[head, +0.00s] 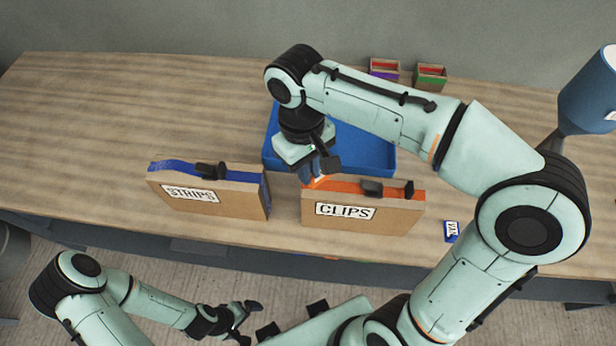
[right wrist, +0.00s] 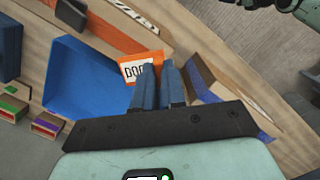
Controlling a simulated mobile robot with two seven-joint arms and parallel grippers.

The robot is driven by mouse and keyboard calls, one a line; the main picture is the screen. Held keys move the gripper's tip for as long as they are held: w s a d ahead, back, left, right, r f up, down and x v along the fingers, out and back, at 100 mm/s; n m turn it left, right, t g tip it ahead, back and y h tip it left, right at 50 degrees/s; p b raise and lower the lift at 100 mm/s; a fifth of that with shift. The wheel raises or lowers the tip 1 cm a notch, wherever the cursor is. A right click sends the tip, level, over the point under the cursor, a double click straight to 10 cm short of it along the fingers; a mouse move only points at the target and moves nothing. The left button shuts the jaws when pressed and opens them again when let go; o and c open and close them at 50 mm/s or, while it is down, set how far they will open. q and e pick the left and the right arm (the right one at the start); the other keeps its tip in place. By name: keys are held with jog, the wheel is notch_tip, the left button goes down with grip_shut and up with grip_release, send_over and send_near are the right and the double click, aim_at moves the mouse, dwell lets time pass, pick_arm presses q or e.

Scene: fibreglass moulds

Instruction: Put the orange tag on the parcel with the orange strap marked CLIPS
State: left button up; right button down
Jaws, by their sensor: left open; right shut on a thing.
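The CLIPS parcel (head: 400,213) is a cardboard box standing on the table, with an orange strap (head: 345,187) along its top and a white CLIPS label. My right gripper (head: 316,176) is over the parcel's left end, shut on the orange tag (head: 319,183). In the right wrist view the orange tag (right wrist: 129,68) shows a white panel with letters starting "DO", partly hidden by the fingers (right wrist: 158,85). I cannot tell whether the tag touches the parcel. My left gripper (head: 240,318) is open and empty, low in front of the table.
The STRIPS parcel (head: 235,203) with a blue strap stands to the left. A blue tray (head: 380,153) lies behind the CLIPS parcel. A blue VAN tag (head: 452,231) lies to the right. Two small boxes (head: 384,69) (head: 431,76) stand at the back. The table's left side is clear.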

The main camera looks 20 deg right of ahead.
notch_tip(320, 180, down, 4)
jog(key=shift+r, duration=0.2)
pick_arm(q)
jog(key=shift+s+f, duration=0.3)
jog(key=shift+f, duration=0.1)
jog(key=shift+f, duration=0.1)
pick_arm(e)
jog(key=shift+f+b, duration=0.2)
jog(key=shift+b, duration=0.15)
jog(key=c, duration=1.2)
grip_release()
jog(key=shift+r, duration=0.1)
jog(key=r+p, duration=0.1)
jog(key=r, duration=0.3)
jog(key=w+r+p, duration=0.1)
jog(key=r, duration=0.3)
jog(key=r+p, duration=0.1)
jog(key=r, duration=0.3)
jog(key=shift+w+a+r, duration=0.15)
jog(key=shift+w, duration=0.1)
pick_arm(q)
jog(key=w+r, duration=0.1)
jog(key=r, duration=0.1)
jog(key=w+r, duration=0.2)
jog(key=shift+w, duration=0.1)
